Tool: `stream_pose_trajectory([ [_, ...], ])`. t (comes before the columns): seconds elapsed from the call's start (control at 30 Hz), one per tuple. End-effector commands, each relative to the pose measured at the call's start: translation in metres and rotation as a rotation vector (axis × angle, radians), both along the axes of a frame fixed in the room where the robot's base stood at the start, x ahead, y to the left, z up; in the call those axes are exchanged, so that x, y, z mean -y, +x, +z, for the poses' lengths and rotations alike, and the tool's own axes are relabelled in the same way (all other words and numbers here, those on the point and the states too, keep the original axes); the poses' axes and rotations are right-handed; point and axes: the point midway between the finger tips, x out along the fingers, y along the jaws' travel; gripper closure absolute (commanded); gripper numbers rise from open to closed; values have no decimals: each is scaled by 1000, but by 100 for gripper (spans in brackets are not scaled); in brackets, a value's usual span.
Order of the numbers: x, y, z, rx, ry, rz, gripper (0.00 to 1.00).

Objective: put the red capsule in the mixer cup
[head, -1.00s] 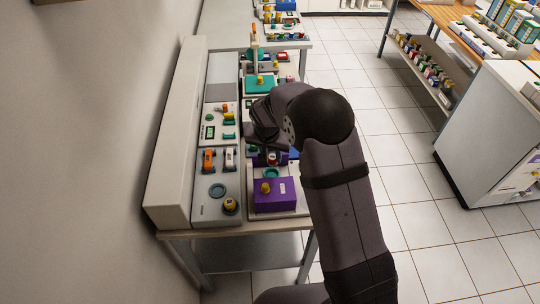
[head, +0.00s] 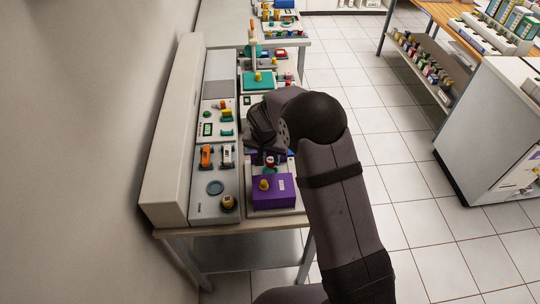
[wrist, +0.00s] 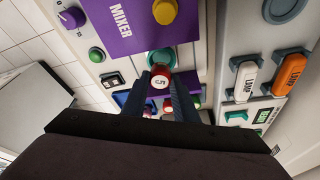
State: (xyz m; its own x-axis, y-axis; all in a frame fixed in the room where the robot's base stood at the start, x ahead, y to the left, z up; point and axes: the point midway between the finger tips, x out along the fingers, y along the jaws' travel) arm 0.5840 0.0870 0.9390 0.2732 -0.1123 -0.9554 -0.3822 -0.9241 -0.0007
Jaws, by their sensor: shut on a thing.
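The red capsule (wrist: 160,80) has a white marked face and sits between the two dark fingers of my gripper (wrist: 161,84) in the wrist view. It also shows below my gripper in the head view (head: 270,161). The teal mixer cup (wrist: 162,57) is just beyond the capsule, in front of the purple mixer (wrist: 130,28). The capsule overlaps the cup's near rim in the picture; I cannot tell its height above it. In the head view the purple mixer box (head: 273,190) is plain, and the capsule and gripper partly cover the cup.
A yellow knob (wrist: 164,11) stands on the mixer. Other red and green items (wrist: 194,102) lie behind the fingers. A wall unit (head: 170,150) borders the bench's left side.

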Motion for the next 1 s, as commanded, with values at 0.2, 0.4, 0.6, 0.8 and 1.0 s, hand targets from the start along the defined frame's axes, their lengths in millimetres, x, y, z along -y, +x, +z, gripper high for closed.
stream_pose_trajectory([
  [0.2, 0, 0, -22, 0, 0, 0, 95],
  [0.4, 0, 0, -31, 1, 0, 0, 95],
  [0.6, 0, 0, -32, 1, 0, 0, 95],
  [0.8, 0, 0, -32, 1, 0, 0, 95],
  [1.0, 0, 0, -32, 0, 0, 0, 95],
])
